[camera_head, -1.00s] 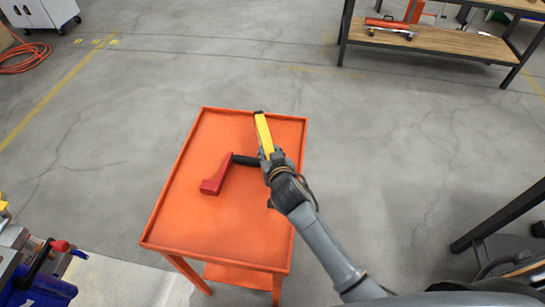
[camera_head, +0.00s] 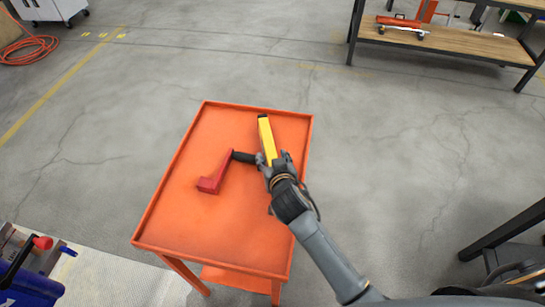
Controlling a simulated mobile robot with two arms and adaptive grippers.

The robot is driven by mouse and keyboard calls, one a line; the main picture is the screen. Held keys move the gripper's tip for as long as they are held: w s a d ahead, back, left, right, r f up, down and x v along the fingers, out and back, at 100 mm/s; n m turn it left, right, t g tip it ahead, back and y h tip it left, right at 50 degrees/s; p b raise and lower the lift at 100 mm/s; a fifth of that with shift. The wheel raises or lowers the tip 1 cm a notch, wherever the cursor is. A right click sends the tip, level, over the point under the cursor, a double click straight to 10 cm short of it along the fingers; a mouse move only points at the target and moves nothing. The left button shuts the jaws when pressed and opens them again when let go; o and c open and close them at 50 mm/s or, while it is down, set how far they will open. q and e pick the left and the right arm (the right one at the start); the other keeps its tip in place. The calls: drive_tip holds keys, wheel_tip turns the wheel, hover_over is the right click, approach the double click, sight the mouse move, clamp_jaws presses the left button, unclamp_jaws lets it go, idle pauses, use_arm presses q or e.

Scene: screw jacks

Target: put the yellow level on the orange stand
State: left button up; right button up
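The orange stand (camera_head: 205,225) has a rimmed tray top and stands in the middle of the view. The yellow level (camera_head: 266,136) is a narrow bar with a dark far end, seen over the stand's right half. My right gripper (camera_head: 271,161) has its fingers on both sides of the level's near part and looks shut on it. Whether the level touches the tray is unclear. A red crank (camera_head: 214,180) with a black handle (camera_head: 243,157) lies on the stand, its handle end close to my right gripper. My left gripper is not in view.
A wooden-topped workbench (camera_head: 455,45) with a red tool on it stands at the back right. A blue device (camera_head: 32,287) with a red knob is at the lower left. A white cabinet (camera_head: 48,8) and an orange hose (camera_head: 30,50) are at the far left.

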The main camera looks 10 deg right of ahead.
drive_tip(key=shift+r, duration=0.15)
drive_tip(key=shift+s+r, duration=0.1)
drive_tip(key=shift+s, duration=0.05)
drive_tip(key=v, duration=1.1)
drive_tip(key=shift+s+r, duration=0.15)
drive_tip(key=shift+s, duration=0.15)
